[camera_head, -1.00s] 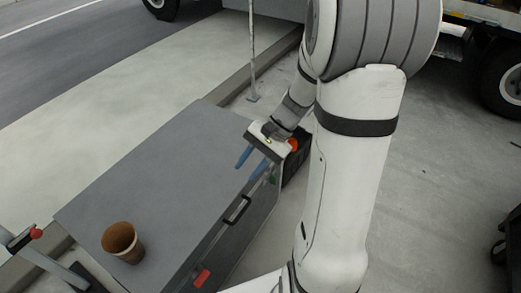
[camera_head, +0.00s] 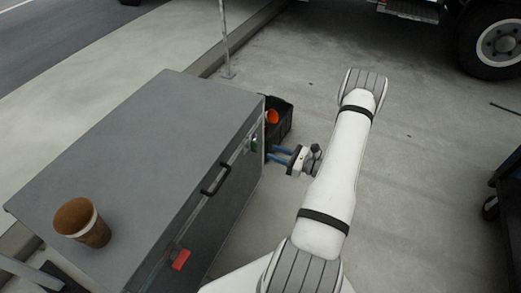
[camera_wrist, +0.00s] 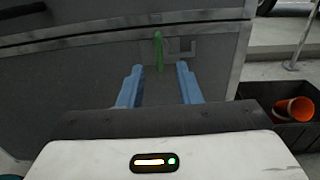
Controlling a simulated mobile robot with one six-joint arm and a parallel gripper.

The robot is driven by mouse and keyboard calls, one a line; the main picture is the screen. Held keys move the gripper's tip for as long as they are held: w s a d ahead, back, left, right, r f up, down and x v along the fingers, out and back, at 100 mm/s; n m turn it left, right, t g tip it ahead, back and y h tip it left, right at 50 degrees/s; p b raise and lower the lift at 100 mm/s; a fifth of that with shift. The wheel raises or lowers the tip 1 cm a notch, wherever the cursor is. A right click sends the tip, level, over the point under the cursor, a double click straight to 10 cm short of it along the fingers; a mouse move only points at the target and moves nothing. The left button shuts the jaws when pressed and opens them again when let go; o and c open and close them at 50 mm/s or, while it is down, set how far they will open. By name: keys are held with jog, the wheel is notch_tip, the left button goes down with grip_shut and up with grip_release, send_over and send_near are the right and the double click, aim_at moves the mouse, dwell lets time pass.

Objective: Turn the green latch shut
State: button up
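The green latch (camera_head: 253,145) is on the front face of a grey chest (camera_head: 130,135), near its far end. In the wrist view the green latch (camera_wrist: 158,50) stands upright as a narrow bar beside a grey catch plate (camera_wrist: 182,48). My gripper (camera_head: 277,155) is just off the front face, its blue fingers pointing at the latch. In the wrist view the fingers (camera_wrist: 159,85) are spread apart and empty, with the latch ahead between them. No contact with the latch shows.
A red latch (camera_head: 181,260) and a black handle (camera_head: 215,179) are on the same face. A brown cup (camera_head: 82,222) stands on the lid. Open pavement lies to the right.

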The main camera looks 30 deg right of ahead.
aim_at(256, 142)
jog(key=b+x, duration=0.1)
jog(key=x, duration=0.6)
jog(key=shift+w+a, duration=0.2)
